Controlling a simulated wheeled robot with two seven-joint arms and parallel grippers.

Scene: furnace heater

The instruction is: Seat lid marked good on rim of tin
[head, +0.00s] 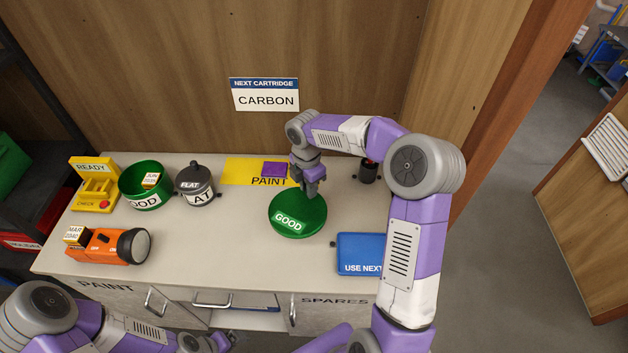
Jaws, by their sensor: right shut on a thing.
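The round green lid (297,222) marked GOOD is right of the middle of the worktop, flat or nearly so. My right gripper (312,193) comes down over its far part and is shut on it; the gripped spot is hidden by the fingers. I cannot tell whether the lid touches the worktop. The green tin (145,200), its label partly showing as "OOD", stands open at the left, apart from the lid.
A grey lidded pot (195,185) marked FLAT stands between tin and lid. A yellow READY stand (94,185) and orange torch (108,246) are left. A yellow PAINT mat (240,170) lies behind; a blue case (360,253) is right. The worktop's front middle is clear.

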